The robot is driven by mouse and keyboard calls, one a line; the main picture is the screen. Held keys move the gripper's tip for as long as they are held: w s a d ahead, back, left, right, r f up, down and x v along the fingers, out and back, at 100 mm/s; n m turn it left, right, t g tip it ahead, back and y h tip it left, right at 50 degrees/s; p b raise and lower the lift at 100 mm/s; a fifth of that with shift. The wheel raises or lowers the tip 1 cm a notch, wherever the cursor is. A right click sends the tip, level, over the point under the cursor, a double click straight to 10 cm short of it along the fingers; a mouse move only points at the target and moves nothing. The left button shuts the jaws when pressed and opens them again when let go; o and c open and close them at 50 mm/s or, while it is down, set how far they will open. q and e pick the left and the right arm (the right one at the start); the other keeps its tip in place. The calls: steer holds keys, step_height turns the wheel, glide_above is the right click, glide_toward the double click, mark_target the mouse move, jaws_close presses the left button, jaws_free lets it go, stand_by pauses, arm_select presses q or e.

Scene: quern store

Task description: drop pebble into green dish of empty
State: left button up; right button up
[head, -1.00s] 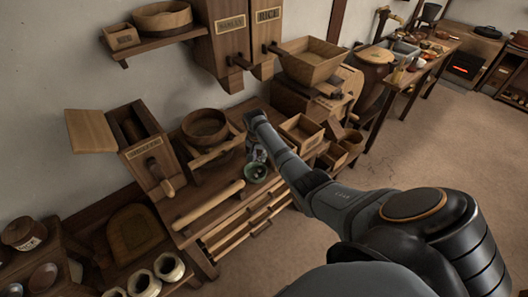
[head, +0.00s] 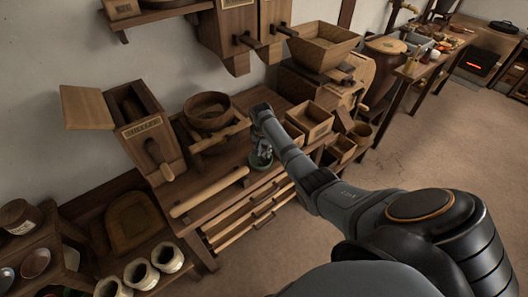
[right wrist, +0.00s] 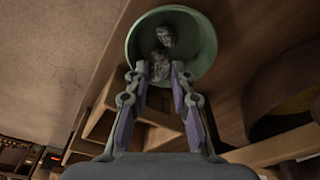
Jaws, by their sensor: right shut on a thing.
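The green dish (head: 261,162) stands on the wooden bench, partly hidden by my right gripper (head: 264,148). In the right wrist view the round green dish (right wrist: 202,45) lies just beyond the fingertips. My right gripper (right wrist: 159,72) is shut on a grey pebble (right wrist: 158,66) at its fingertips, over the near part of the dish. A second grey lump (right wrist: 166,37) shows farther into the dish; whether it touches the dish floor is hard to tell. My left gripper is not in view.
A round wooden sieve (head: 207,110) and a rolling pin (head: 209,192) lie left of the dish. An open wooden box (head: 310,121) stands to its right. A hand mill box (head: 150,140) is farther left. Open floor is at the right.

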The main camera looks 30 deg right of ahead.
steer(key=o, duration=0.9)
steer(key=r, duration=0.4)
steer(key=a+r, duration=0.1)
steer(key=r, duration=0.3)
steer(key=s+r, duration=0.1)
steer(key=r, duration=0.3)
steer(key=shift+a, duration=0.2)
steer(key=shift+f, duration=0.1)
